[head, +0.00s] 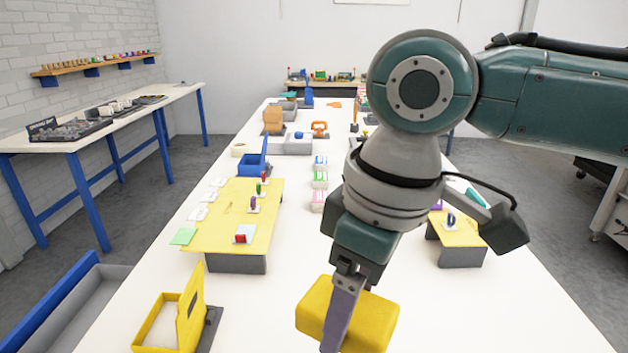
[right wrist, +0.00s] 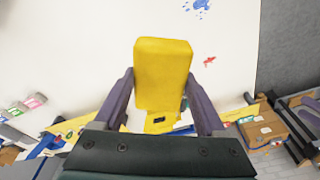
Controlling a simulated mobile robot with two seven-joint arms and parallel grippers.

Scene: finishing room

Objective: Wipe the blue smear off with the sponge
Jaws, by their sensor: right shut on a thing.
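A yellow block-shaped sponge (head: 372,318) is held by my right gripper (head: 341,318) above the near part of the white table. In the right wrist view the sponge (right wrist: 163,65) sits between the two fingers of the right gripper (right wrist: 160,100), which are shut on its sides. The blue smear (right wrist: 199,7) is a blotchy patch on the white tabletop at the top edge of the right wrist view, apart from the sponge. I cannot make out the smear in the head view. My left gripper is not in view.
A small red mark (right wrist: 209,61) lies on the tabletop near the blue smear. An open yellow box (head: 163,324) stands at the near left. Raised yellow boards stand at left (head: 222,222) and right (head: 460,234).

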